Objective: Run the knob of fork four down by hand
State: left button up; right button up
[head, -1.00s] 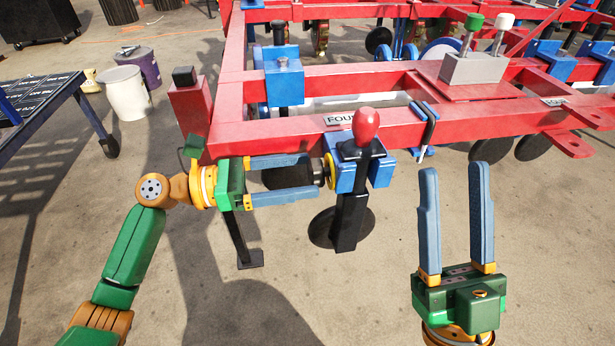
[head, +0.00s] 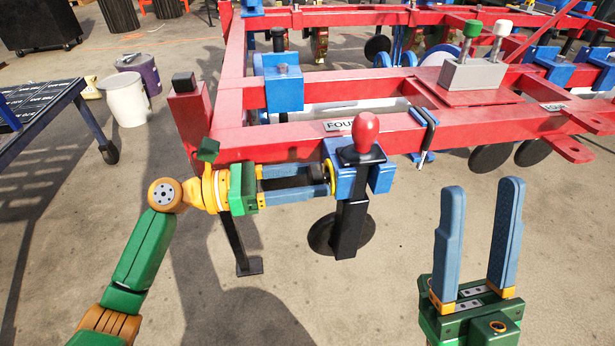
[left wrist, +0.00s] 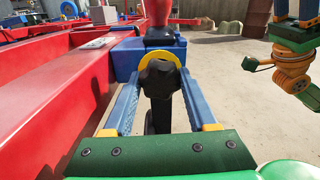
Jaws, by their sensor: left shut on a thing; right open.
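The black knob (left wrist: 160,80) of the fork sits between the two blue fingers of my left gripper (left wrist: 158,90) in the left wrist view. A yellow ring (left wrist: 166,58) lies behind it. In the head view my left gripper (head: 328,180) is shut on the knob from the left side, its fingers hiding most of it. The fork's blue block (head: 379,178) carries a red-topped lever (head: 366,130) and a black shank (head: 350,230). A label reading FOUR (head: 341,125) is on the red beam above. My right gripper (head: 480,245) is open and empty at the lower right.
The red frame (head: 280,138) runs across behind the fork. A grey box with green and white knobs (head: 472,73) stands on it. A dark table (head: 45,120) and a white bucket (head: 125,97) are at the left. The floor in front is clear.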

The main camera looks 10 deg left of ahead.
pick_arm(q)
jog(key=shift+r+m+p, duration=0.1)
jog(key=shift+m+p, duration=0.8)
jog(key=shift+m, duration=0.1)
pick_arm(e)
jog(key=w+f+m+g+h, duration=0.2)
jog(key=w+f+g+h, duration=0.3)
jog(key=w+f, duration=0.25)
pick_arm(q)
jog(key=shift+m+p, duration=0.5)
jog(key=shift+m, duration=0.5)
jog(key=shift+m+p, duration=0.3)
jog(key=shift+m, duration=1.3)
pick_arm(e)
jog(key=w+f+m+g+h, duration=0.1)
jog(key=w+f+g+h, duration=0.2)
jog(key=f+g, duration=0.4)
jog(key=shift+d+f+g+h, duration=0.3)
jog(key=shift+f, duration=2.45)
pick_arm(q)
jog(key=shift+f, duration=0.2)
jog(key=o, duration=1.4)
jog(key=shift+c, duration=0.2)
jog(key=shift+a, duration=0.1)
